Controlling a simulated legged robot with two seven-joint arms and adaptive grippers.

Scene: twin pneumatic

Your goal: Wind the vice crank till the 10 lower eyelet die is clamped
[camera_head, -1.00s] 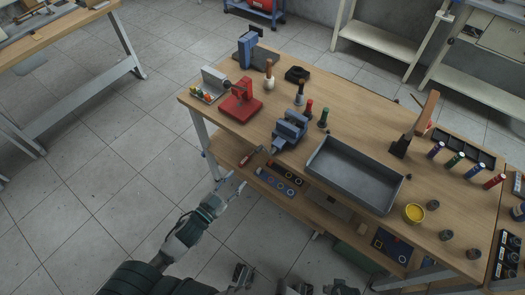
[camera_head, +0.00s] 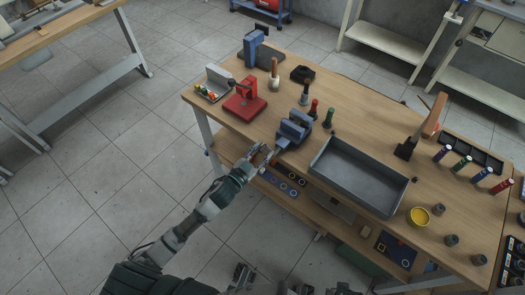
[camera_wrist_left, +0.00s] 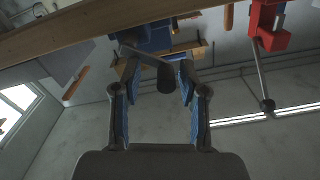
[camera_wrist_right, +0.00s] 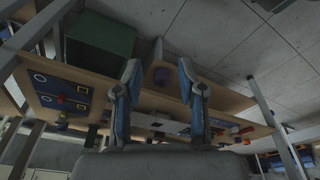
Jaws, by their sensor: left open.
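The blue vice (camera_head: 294,128) stands at the near edge of the wooden bench. In the left wrist view, its blue body (camera_wrist_left: 152,40) shows under the bench edge, with a thin crank arm ending in a dark cylindrical handle (camera_wrist_left: 166,78). My left gripper (camera_head: 264,152) is at the bench edge in front of the vice. It is open, its blue-padded fingers (camera_wrist_left: 157,75) on either side of the handle in that view; contact cannot be told. I cannot make out the 10 lower eyelet die in the vice jaws. My right gripper (camera_wrist_right: 158,72) is open and empty, below the bench.
A red press (camera_head: 245,100) stands left of the vice and a grey tray (camera_head: 358,174) right of it. Upright tools with coloured handles (camera_head: 314,108) stand behind it. A lower shelf (camera_head: 320,208) runs under the bench. The floor at left is clear.

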